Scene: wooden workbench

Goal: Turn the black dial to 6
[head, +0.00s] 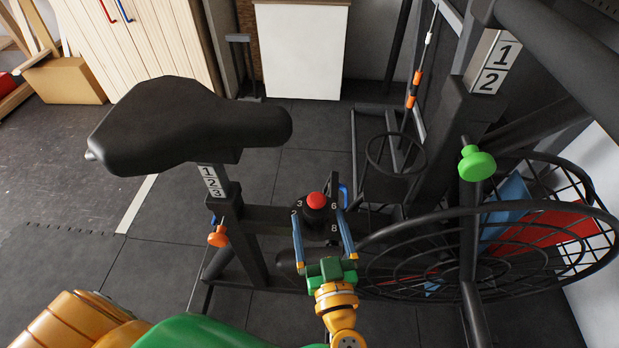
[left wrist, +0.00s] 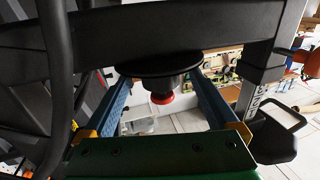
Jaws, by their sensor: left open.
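The black dial (head: 315,214) with a red top (head: 316,199) sits on a dark plate on the bike frame. White numbers show around it: 3 at its left, 6 and 8 at its right. I cannot make out a pointer on it. My left gripper (head: 319,221) is open, with one blue finger on each side of the dial. In the left wrist view the dial (left wrist: 158,82) and its red top (left wrist: 162,98) show between the two fingers. Whether the fingers touch it is unclear. My right gripper is not in view.
A black saddle (head: 185,125) stands at the left of the dial, with an orange knob (head: 218,237) on its post below. A wire wheel or basket (head: 385,240) and a green knob (head: 477,164) are close on the right. Open floor (head: 70,190) lies at the left.

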